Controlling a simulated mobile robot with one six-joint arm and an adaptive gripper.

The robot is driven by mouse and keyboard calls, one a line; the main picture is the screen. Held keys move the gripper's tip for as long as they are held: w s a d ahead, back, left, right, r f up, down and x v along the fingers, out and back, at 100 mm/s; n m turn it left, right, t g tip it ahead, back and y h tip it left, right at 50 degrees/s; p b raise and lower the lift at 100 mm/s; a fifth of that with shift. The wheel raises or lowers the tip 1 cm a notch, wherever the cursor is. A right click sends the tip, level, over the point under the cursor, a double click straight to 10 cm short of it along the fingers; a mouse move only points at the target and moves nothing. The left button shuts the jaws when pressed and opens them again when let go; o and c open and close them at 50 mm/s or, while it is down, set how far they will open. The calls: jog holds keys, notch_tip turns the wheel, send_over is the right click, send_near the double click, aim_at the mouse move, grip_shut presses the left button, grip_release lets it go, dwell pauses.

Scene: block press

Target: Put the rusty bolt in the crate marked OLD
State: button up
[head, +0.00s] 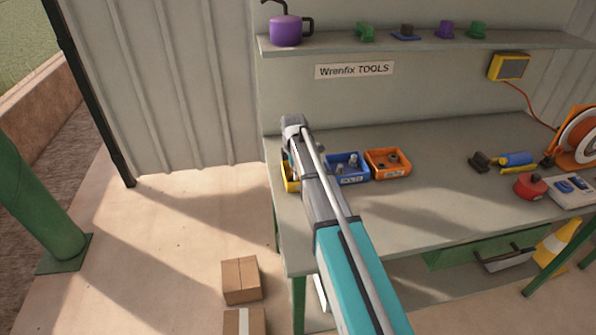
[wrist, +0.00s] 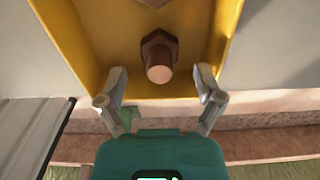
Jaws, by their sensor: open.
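A brown, rusty-looking bolt (wrist: 158,50) with a hex head shows in the wrist view, inside a yellow crate (wrist: 88,45). My gripper (wrist: 162,82) is open, with one finger on each side of the bolt's near end. I cannot see either finger touching it. In the head view the yellow crate (head: 287,183) is mostly hidden behind my arm at the left of the bench, and my fingertips cannot be made out. No label reading OLD is legible.
A blue crate (head: 334,177) with a label and grey parts, and an orange crate (head: 388,173) with dark parts, stand to the right on the bench (head: 430,150). Another brown piece (wrist: 155,3) lies farther inside the yellow crate. Tools and a cable reel (head: 577,138) are at the right.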

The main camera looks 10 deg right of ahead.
notch_tip(320, 180, up, 10)
jog(key=p, duration=0.9)
jog(key=shift+f, duration=0.1)
dwell(0.5)
jog(key=s+d+m, duration=0.1)
jog(key=s+m, duration=1.7)
jog(key=s, duration=0.9)
jog(key=shift+s+d, duration=0.3)
jog(key=shift+d, duration=0.05)
